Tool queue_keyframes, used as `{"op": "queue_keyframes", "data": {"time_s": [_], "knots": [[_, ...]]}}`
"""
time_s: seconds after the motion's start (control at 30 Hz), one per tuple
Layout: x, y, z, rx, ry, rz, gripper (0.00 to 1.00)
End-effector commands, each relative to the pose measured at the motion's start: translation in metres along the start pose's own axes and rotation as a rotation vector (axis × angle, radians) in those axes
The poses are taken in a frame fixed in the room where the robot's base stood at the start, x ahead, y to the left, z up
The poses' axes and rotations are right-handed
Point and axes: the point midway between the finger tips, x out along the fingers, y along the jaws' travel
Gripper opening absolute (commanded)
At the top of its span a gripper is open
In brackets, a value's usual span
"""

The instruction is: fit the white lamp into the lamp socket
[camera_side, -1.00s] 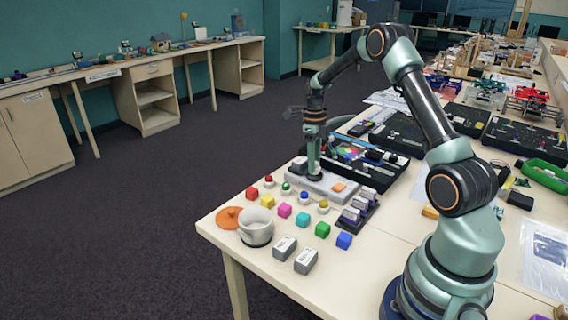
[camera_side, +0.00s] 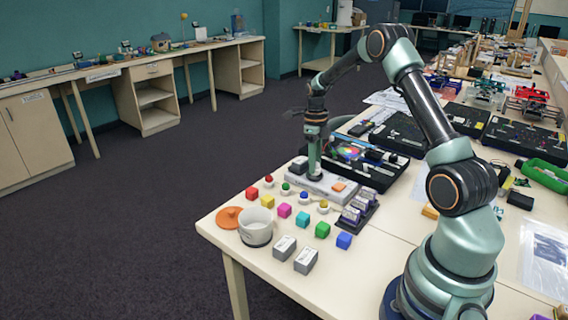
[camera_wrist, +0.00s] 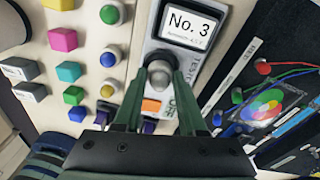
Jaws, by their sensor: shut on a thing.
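My gripper (camera_wrist: 158,72) is shut on the white lamp (camera_wrist: 159,68), which shows as a pale grey-white rounded top between the fingertips in the wrist view. In the side view my gripper (camera_side: 314,177) points straight down at the grey apparatus board (camera_side: 328,188), and the lamp cannot be made out there. The board also shows in the wrist view, with a "No. 3" display (camera_wrist: 190,22) and an orange part (camera_wrist: 151,106). The lamp socket is hidden under the lamp and fingers, so I cannot tell whether the lamp is seated in it.
Small lamps with red (camera_side: 268,179) and other coloured tops stand left of the board. Several coloured cubes (camera_side: 284,210), a white pot (camera_side: 256,228), an orange lid (camera_side: 228,217) and two grey boxes (camera_side: 305,260) lie nearer. A black case (camera_side: 370,165) stands behind the board.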

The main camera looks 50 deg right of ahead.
Motion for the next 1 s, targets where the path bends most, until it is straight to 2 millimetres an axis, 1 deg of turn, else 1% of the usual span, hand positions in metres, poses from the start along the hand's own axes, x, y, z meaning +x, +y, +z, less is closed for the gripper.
{"op": "queue_keyframes", "data": {"time_s": [0.93,0.97,1.0], "knots": [[0.013,-0.001,0.001,0.000,0.000,0.000,0.00],[0.013,-0.001,0.001,0.000,0.000,0.000,0.44],[0.013,-0.001,0.001,0.000,0.000,0.000,0.59]]}}
